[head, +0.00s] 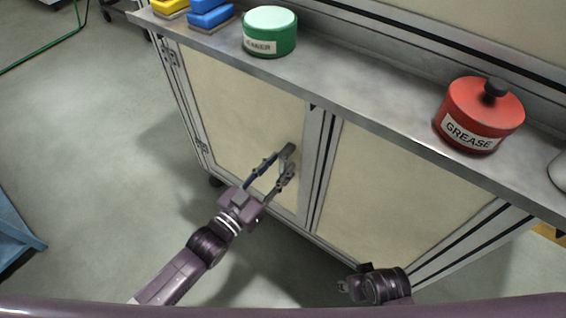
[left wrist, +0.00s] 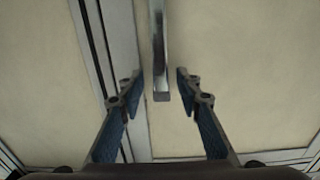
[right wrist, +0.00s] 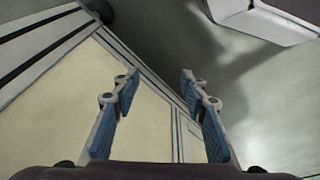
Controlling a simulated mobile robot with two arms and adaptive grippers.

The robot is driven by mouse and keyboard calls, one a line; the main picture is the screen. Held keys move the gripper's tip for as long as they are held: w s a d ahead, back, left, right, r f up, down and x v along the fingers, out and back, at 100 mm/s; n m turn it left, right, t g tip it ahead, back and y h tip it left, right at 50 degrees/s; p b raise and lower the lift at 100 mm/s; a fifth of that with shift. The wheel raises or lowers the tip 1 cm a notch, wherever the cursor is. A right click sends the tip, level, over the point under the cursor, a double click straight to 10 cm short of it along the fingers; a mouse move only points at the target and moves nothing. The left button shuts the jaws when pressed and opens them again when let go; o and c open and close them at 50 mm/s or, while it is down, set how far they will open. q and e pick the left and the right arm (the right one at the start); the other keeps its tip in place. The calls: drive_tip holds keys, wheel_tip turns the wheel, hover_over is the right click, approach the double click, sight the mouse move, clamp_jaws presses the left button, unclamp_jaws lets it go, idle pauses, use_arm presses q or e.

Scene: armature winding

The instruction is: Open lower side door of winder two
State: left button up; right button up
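The lower side door (head: 240,105) is a cream panel in a metal frame under the shelf, and it looks closed. Its hinges are on the left edge. A grey metal handle (head: 288,151) stands near its right edge; it also shows in the left wrist view (left wrist: 160,45) as an upright bar. My left gripper (head: 278,165) is open at the handle, with a finger on each side of the bar's lower end (left wrist: 161,94) and visible gaps to both. My right gripper (head: 343,286) is low in front of the right panel; the right wrist view shows it open and empty (right wrist: 158,85).
A second cream panel (head: 400,180) is right of the door post. On the shelf (head: 350,98) stand a green tin (head: 270,36), a red grease pot (head: 478,115) and blue and yellow blocks (head: 211,15). The floor (head: 110,130) left of the door is largely clear; a blue object (head: 15,225) is at far left.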

use_arm(q)
drive_tip(key=shift+x, duration=1.05)
drive_tip(key=shift+c, duration=0.3)
clamp_jaws()
